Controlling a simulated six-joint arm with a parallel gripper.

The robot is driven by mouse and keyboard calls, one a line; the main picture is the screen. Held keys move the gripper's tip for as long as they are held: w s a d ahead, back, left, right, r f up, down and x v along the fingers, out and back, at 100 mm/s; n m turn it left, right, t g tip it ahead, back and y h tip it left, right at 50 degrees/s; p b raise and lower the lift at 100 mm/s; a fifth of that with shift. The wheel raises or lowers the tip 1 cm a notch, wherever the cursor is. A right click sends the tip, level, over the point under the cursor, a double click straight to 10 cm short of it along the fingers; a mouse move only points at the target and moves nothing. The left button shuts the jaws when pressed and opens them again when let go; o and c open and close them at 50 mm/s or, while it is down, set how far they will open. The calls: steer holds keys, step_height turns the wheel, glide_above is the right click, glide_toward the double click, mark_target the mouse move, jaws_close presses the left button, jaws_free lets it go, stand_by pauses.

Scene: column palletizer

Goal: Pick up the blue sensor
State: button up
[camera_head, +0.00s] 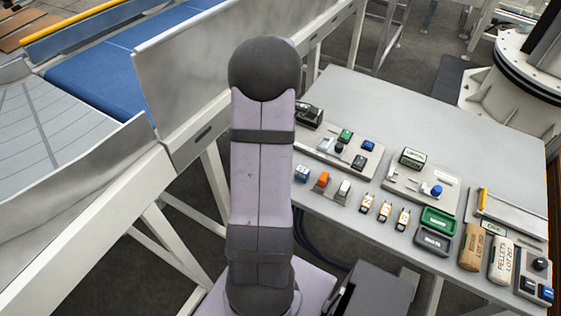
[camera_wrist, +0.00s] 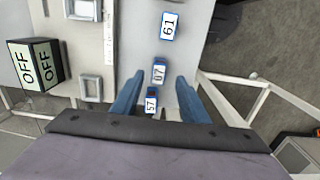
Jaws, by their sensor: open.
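A small blue sensor-like block (camera_head: 302,173) stands near the table's front edge, just right of my arm. An orange block (camera_head: 322,180) and a pale block (camera_head: 343,191) stand in the same row. In the wrist view my gripper (camera_wrist: 159,82) is open, with two blue fingers apart. A blue block labelled 67 (camera_wrist: 159,72) shows between the fingertips, and a smaller one labelled 57 (camera_wrist: 152,101) lies nearer the palm. A block labelled 61 (camera_wrist: 168,25) lies beyond the fingers. I cannot tell which is the blue sensor. My arm hides the gripper in the head view.
The table (camera_head: 420,110) holds panels with knobs, several yellow-marked tags (camera_head: 384,212), a green tray (camera_head: 437,219) and pellet bags (camera_head: 501,258). A box marked OFF (camera_wrist: 35,64) stands left in the wrist view. A conveyor (camera_head: 100,60) with metal side walls lies left. The table's back is bare.

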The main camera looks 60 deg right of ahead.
steer(key=shift+d+f+p, duration=0.1)
steer(key=shift+f+p, duration=1.05)
steer(key=shift+f, duration=1.25)
jaws_close()
